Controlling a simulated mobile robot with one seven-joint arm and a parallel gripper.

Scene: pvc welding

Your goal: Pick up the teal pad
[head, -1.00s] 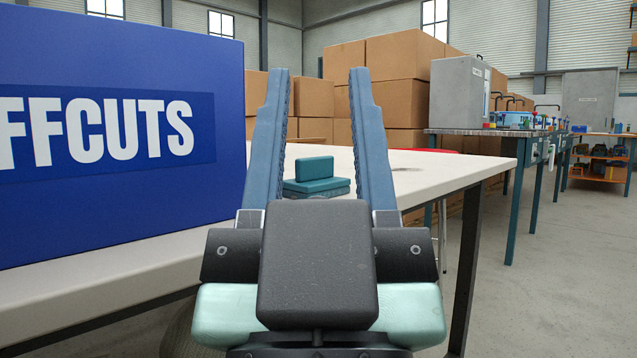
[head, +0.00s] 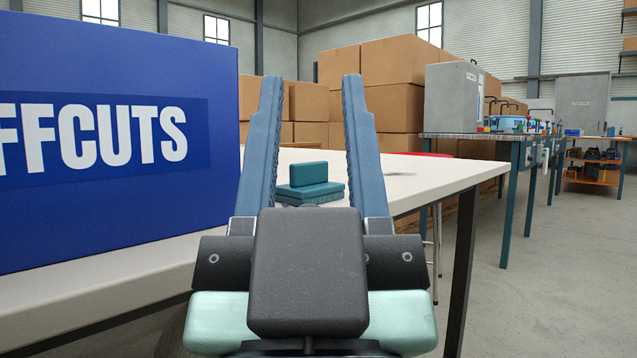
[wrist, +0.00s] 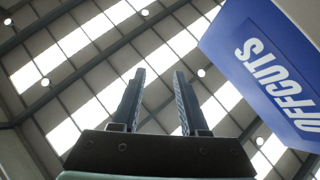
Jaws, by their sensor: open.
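Teal pads lie on the white table in the head view, seen between my fingers. One small teal pad (head: 308,174) stands on edge or sits as a block on top of a flatter teal pad (head: 312,192). My gripper (head: 310,85) is open and empty, its two blue fingers pointing forward and up, nearer to the camera than the pads. The fingers also show open in the wrist view (wrist: 160,75), with only the roof behind them. My gripper's body hides part of the table in front of the pads.
A large blue box marked OFFCUTS (head: 110,215) stands on the white table (head: 415,178) just left of my gripper; it also shows in the wrist view (wrist: 262,75). The table's right edge is clear. Cardboard boxes (head: 395,60) and another workbench (head: 480,137) stand behind.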

